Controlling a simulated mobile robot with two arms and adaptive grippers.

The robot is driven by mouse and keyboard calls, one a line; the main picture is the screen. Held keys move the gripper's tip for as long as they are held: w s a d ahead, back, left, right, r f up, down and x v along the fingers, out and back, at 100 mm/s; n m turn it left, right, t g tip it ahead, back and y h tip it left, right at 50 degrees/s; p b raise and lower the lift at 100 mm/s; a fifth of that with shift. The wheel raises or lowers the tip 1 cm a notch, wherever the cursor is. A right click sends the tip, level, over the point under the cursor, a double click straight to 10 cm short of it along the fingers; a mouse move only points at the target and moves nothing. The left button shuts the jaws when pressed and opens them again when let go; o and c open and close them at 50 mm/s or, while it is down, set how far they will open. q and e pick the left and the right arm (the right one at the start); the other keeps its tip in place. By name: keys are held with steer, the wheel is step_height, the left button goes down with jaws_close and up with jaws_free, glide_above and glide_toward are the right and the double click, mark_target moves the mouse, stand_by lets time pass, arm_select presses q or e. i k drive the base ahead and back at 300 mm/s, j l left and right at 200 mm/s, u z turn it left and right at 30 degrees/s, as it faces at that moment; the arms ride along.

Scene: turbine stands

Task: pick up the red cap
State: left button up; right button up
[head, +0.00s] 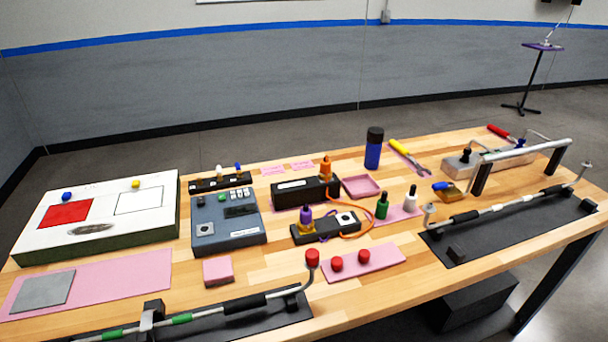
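Several red caps show on the near part of the wooden table. One red cap (312,258) sits at the upturned end of a bent metal tube (213,312). A second red cap (336,263) and a third red cap (364,256) stand side by side on a pink mat (385,260) just to the right. The frame does not tell which one is meant. Neither of my grippers is in view.
The tube lies in a black stand at the front left edge. A pink block (217,271) and a grey control box (228,218) are left of the caps. A black block with a purple-topped plug (325,228) stands behind. Another tube stand (510,225) is at right.

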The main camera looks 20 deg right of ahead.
mark_target(364, 256)
steer(key=k+l+u, duration=0.15)
steer(key=u, duration=1.4)
steer(key=z, duration=2.35)
steer(key=i+l+u, duration=0.1)
steer(key=l+u, duration=0.15)
steer(key=l, duration=0.35)
steer(key=l+u, duration=0.25)
steer(key=l, duration=0.35)
